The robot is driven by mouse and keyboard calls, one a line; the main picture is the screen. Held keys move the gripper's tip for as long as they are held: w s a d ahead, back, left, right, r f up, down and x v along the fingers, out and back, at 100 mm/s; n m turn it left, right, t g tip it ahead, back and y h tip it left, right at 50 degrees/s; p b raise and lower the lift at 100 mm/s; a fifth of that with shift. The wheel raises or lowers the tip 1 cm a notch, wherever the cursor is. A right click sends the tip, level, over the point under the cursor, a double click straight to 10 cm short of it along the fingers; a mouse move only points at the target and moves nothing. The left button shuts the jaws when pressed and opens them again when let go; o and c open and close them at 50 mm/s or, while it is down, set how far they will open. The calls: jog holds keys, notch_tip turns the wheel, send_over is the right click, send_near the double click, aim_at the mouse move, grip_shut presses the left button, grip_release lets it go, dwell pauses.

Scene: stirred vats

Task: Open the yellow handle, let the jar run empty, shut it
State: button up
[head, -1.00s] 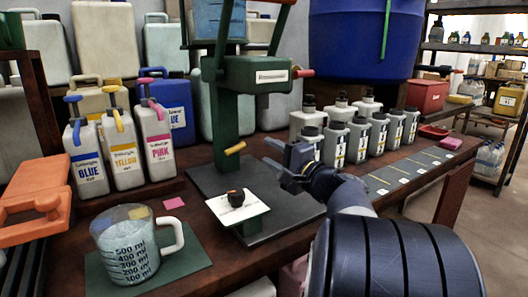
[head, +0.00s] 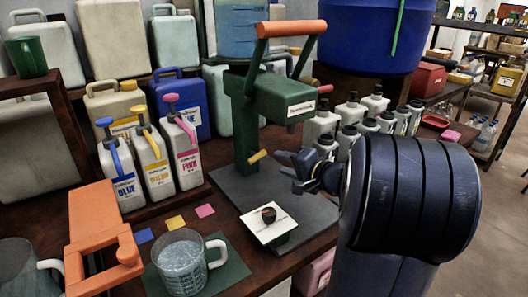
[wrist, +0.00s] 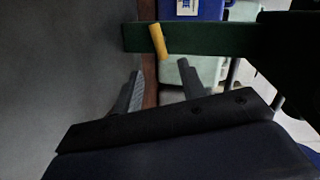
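The yellow handle (head: 257,156) is a short bar sticking out at a slant from the upright of the green stand (head: 242,130). In the wrist view the yellow handle (wrist: 159,41) lies just ahead of the fingertips, roughly between them, against the dark green post. My gripper (head: 279,161) is open and empty, a little right of the handle and apart from it; both fingers of my gripper (wrist: 161,66) show spread. The clear jar (head: 238,28), with bluish contents, sits on top of the stand. Its top is cut off, so its full level is hidden.
A measuring jug (head: 181,268) stands on a green mat at the front. A white plate (head: 268,222) with a dark knob sits below the handle. An orange-gripped lever (head: 291,29) rises above the stand. Grey bottles (head: 322,124) crowd behind my arm; labelled jugs (head: 154,160) stand left.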

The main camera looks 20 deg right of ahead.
aim_at(261, 157)
jog(key=x, duration=0.9)
jog(key=shift+w+a+f+b, duration=0.15)
jog(key=shift+w+b, duration=0.15)
jog(key=shift+w, duration=0.05)
grip_shut()
